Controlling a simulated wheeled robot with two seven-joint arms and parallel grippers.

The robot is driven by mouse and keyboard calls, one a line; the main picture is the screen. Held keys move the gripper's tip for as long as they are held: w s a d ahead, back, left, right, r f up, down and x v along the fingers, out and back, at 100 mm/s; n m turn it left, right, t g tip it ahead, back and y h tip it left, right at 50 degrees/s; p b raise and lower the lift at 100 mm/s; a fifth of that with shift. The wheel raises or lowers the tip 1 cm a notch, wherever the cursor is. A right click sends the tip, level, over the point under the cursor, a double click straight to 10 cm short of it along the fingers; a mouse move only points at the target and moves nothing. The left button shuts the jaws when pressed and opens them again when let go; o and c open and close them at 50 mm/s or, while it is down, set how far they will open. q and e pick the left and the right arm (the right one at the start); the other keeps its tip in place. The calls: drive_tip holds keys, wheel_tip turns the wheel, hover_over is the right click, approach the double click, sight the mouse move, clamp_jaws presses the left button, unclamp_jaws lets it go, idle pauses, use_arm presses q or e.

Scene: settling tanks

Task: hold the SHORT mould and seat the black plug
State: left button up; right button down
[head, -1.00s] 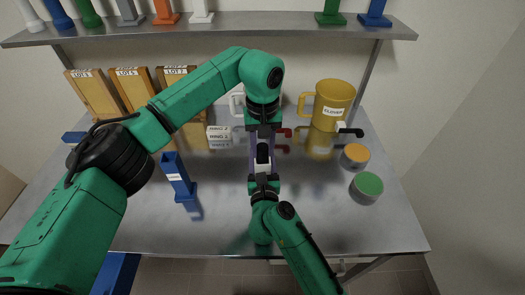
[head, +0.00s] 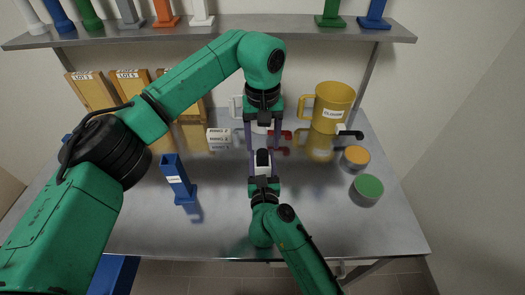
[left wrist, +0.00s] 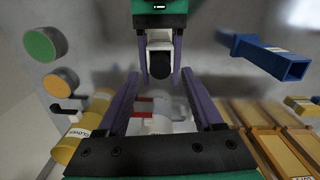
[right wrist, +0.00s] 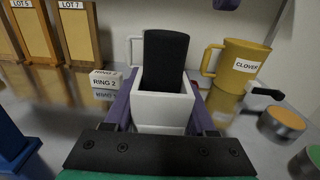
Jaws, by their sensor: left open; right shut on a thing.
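The white mould (head: 262,169) is held upright in my right gripper (head: 264,177), near the middle of the table. In the right wrist view the mould (right wrist: 162,110) is a square white box between the purple fingers; I see no SHORT label on it. The black plug (right wrist: 165,62) stands in its open top, with much of its length above the rim. The plug also shows in the left wrist view (left wrist: 160,66). My left gripper (head: 264,148) is open and empty, just beyond and above the plug, its fingers spread apart. The plug's lower end is hidden inside the mould.
A blue mould (head: 176,180) stands to the left. White ring blocks (head: 219,135) lie behind it. A yellow CLOVER jug (head: 330,108), an orange-topped pot (head: 355,157) and a green-topped pot (head: 367,188) stand right. Wooden LOT boards (head: 130,90) lean at the back. The front table is clear.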

sight(263, 153)
use_arm(q)
wheel_tip(263, 153, up, 7)
drive_tip(key=shift+r, duration=0.15)
use_arm(e)
drive_tip(key=shift+c, duration=0.7)
unclamp_jaws()
drive_tip(key=s, duration=1.2)
drive_tip(key=shift+d, duration=0.3)
use_arm(q)
drive_tip(key=shift+w, duration=0.1)
